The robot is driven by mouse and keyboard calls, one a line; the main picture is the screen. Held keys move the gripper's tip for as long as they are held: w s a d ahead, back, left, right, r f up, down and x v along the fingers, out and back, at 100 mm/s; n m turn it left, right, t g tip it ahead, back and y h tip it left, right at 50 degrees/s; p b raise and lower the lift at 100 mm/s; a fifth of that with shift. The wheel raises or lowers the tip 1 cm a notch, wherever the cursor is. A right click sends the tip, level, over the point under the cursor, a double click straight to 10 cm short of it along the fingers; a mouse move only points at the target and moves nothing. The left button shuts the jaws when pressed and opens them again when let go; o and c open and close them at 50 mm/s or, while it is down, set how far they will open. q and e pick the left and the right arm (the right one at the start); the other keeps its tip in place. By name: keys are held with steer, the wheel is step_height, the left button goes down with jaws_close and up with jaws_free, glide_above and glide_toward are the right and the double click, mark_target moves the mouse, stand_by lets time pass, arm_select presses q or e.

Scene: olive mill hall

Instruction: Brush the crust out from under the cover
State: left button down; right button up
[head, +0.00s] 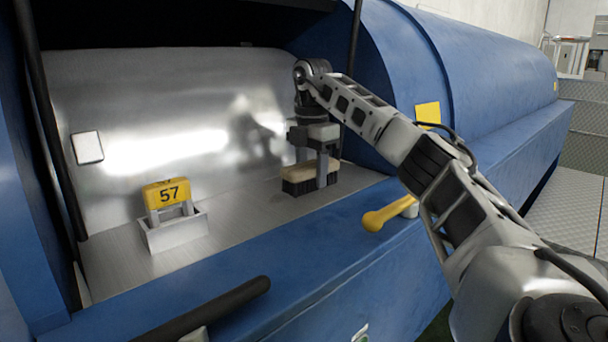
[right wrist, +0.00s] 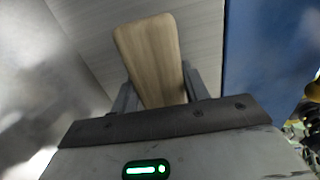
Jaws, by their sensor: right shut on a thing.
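My right gripper (head: 312,172) reaches into the open blue machine from the right and points down. It is shut on a brush (head: 298,187) with a pale wooden back and dark bristles. The bristles face down at the metal floor; I cannot tell whether they touch it. In the right wrist view the wooden back of the brush (right wrist: 150,50) sits between the fingers of my right gripper (right wrist: 160,92). The blue cover (head: 470,60) arches over the machine, with an opening at the left. I cannot make out any crust. My left gripper is not in view.
A yellow block marked 57 (head: 168,192) stands in a small grey holder (head: 176,232) on the metal floor (head: 240,205). A black bar (head: 215,308) sticks out in front. The floor between holder and brush looks clear.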

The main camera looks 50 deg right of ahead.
mark_target(329, 194)
steer(key=shift+s+a+p, duration=0.15)
steer(key=shift+s+p, duration=0.05)
steer(key=shift+s, duration=1.05)
steer(key=shift+s+a+p, duration=0.1)
steer(key=shift+s+p, duration=0.05)
steer(key=shift+s, duration=1.1)
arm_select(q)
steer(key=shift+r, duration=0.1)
